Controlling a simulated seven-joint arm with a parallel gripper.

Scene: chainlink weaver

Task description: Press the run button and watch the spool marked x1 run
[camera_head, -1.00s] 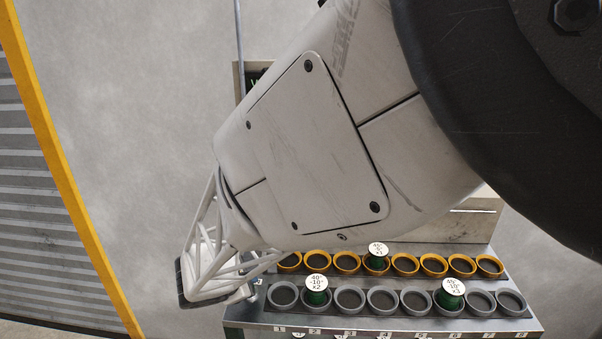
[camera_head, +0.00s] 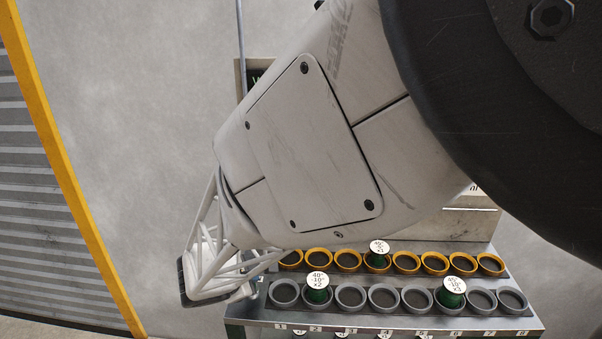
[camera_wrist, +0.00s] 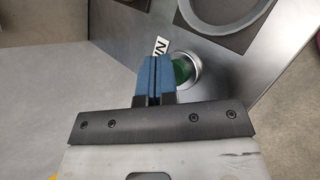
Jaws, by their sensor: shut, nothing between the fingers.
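In the wrist view, my gripper (camera_wrist: 154,62) has its two blue fingers shut together with nothing between them. A green round button (camera_wrist: 182,71) in a silver ring sits just right of the fingertips, partly hidden by them. I cannot tell whether they touch it. A white label (camera_wrist: 160,45) beside it shows an "N"; the fingers cover the rest. In the head view, a green spool (camera_head: 378,258) stands in the yellow back row; its cap's marking is too small to read surely. A spool marked x2 (camera_head: 318,288) and one marked x3 (camera_head: 452,292) stand in the grey front row.
The metal bench (camera_head: 255,318) carries a row of yellow cups (camera_head: 435,264) and a row of grey cups (camera_head: 384,298), mostly empty, with numbers on the front edge. My arm hides much of the area behind. A yellow-edged grey shutter (camera_head: 35,150) is at left.

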